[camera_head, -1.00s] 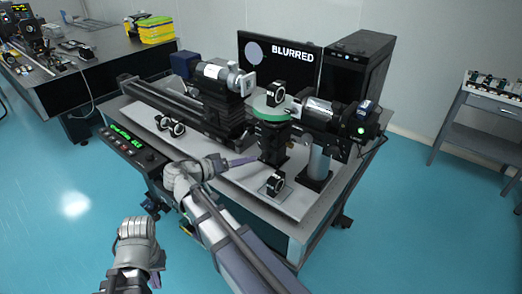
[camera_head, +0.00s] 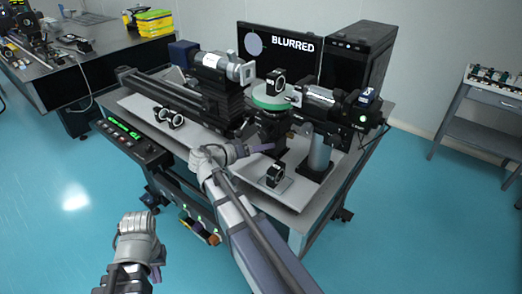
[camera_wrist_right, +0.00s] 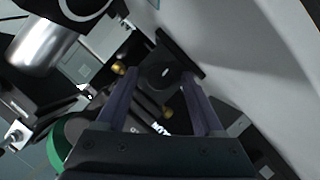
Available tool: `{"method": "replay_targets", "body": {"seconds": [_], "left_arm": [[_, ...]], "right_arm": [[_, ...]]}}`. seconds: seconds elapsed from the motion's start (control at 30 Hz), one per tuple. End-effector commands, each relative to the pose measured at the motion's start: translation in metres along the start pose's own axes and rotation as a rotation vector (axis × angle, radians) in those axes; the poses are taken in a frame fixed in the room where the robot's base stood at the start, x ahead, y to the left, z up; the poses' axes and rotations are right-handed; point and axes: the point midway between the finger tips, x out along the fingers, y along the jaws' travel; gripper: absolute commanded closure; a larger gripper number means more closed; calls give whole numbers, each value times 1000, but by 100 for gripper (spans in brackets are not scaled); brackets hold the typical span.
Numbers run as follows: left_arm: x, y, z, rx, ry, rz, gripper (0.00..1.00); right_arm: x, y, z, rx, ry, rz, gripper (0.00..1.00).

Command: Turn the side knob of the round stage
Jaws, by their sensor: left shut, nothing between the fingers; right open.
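The round stage (camera_head: 270,103) has a green rim and sits on a dark mount near the middle of the table. Its green edge also shows at the lower left of the right wrist view (camera_wrist_right: 60,148). I cannot single out its side knob in the head view. Small brass-coloured knobs (camera_wrist_right: 118,70) show between and beside the fingers in the wrist view. My right gripper (camera_head: 266,148) is just in front of and below the stage. In the wrist view its fingers (camera_wrist_right: 160,80) are apart, with no clear grip on anything. My left gripper (camera_head: 156,273) is shut and empty, low in front of the table.
A small black ring mount (camera_head: 275,174) stands on the board just in front of my right gripper. A silver cylinder on a post (camera_head: 320,150) is to the right. A long rail (camera_head: 165,95) runs to the left. A monitor (camera_head: 280,50) stands behind.

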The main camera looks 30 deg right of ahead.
Motion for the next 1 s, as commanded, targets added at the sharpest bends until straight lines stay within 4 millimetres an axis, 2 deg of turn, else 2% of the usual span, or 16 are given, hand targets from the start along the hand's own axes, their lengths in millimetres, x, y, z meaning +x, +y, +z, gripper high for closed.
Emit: {"method": "replay_targets", "body": {"seconds": [0.2,0.8,1.0], "left_arm": [[0,0,0,0,0,0,100],[0,0,0,0,0,0,100],[0,0,0,0,0,0,100]], "right_arm": [[0,0,0,0,0,0,32],[0,0,0,0,0,0,99],[0,0,0,1,0,-1,100]]}}
